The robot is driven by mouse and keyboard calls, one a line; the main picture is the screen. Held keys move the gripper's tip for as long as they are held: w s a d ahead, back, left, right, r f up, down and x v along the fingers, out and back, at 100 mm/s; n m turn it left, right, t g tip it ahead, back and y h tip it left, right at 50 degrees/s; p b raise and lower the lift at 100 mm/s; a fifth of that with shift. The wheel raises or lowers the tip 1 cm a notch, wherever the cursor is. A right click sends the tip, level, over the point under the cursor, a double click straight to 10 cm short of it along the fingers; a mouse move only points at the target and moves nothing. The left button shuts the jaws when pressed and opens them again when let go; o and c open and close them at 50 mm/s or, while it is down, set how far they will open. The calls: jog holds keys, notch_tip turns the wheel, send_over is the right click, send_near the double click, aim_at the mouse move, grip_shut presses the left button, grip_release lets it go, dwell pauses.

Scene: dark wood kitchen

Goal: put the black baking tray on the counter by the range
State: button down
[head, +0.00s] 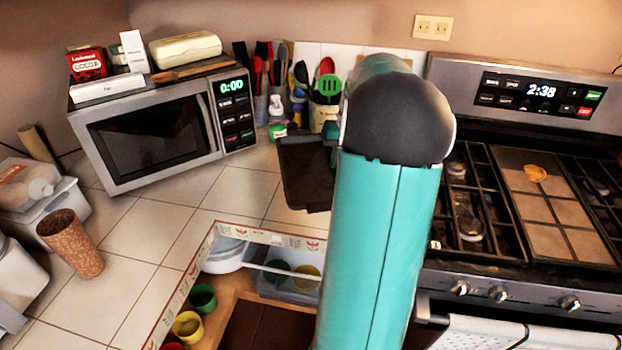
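The black baking tray (305,178) shows left of my teal arm, over the tiled counter (245,188) between the microwave and the range. It is a dark, tilted rectangular panel, and its right side runs behind my arm. I cannot tell whether it touches the counter. My gripper is mostly hidden behind my arm's dark rounded joint; a small dark part near the tray's upper right edge may belong to it. Its fingers do not show, so its hold on the tray cannot be seen. The range (500,285) stands to the right of my arm.
A microwave (150,140) stands left, with boxes on top. Utensil holders (262,105) and a green-lidded jar (277,130) stand behind the tray. A brown tumbler (72,243) is at left. An open compartment with cups (187,325) lies below the tray. Tiles before the microwave are clear.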

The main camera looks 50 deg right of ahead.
aim_at(321, 158)
jog(key=w+f, duration=0.1)
jog(key=w, duration=0.1)
jog(key=w+f, duration=0.1)
jog(key=w, duration=0.1)
jog(key=w+f, duration=0.1)
jog(key=shift+w+d, duration=0.25)
jog(key=shift+w, duration=0.15)
jog(key=w+f, duration=0.4)
jog(key=shift+d+f, duration=0.2)
jog(key=shift+f, duration=0.1)
jog(key=shift+x, duration=1.8)
jog(key=shift+s+d+f, duration=0.15)
jog(key=shift+d+f, duration=0.05)
jog(key=shift+f, duration=0.05)
jog(key=c, duration=1.8)
grip_release()
jog(key=shift+o, duration=0.6)
